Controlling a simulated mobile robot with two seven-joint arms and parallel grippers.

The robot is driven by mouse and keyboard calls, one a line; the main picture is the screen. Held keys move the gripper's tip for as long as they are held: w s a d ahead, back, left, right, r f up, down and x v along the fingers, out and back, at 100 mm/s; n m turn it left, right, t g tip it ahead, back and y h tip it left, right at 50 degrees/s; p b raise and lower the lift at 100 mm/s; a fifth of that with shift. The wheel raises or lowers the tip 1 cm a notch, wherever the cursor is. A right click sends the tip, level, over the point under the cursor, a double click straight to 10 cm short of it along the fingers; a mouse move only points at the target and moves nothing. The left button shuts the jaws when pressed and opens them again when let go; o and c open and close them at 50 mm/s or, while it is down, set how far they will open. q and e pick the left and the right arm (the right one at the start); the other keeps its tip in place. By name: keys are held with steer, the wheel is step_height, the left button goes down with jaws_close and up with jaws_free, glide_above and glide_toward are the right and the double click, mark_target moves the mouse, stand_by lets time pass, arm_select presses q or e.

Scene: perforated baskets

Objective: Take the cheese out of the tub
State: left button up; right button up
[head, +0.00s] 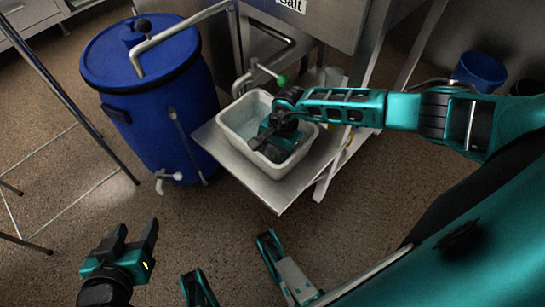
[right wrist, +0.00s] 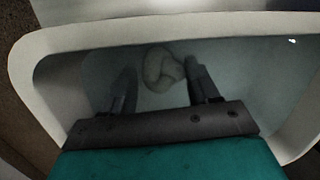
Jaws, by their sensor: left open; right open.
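The white tub (head: 240,147) stands on a metal shelf in the head view, and its rim (right wrist: 160,32) arches across the right wrist view. The pale cheese (right wrist: 160,70), a knotted-looking lump, lies in the tub. It is hidden in the head view behind my right gripper (head: 262,142). That gripper reaches down into the tub and is open. In the right wrist view its two fingers (right wrist: 162,82) stand apart on either side of the cheese; I cannot tell whether they touch it. My left gripper (head: 136,236) is open and empty above the floor at lower left.
The tub sits on a metal shelf (head: 281,195) below a steel machine (head: 335,18). A tap with a green-tipped handle (head: 281,80) is just above the tub's back rim. A blue barrel (head: 150,100) stands left of the shelf. A blue bucket (head: 480,70) is at far right.

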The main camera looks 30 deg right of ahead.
steer(key=c, duration=0.8)
steer(key=shift+r, duration=0.1)
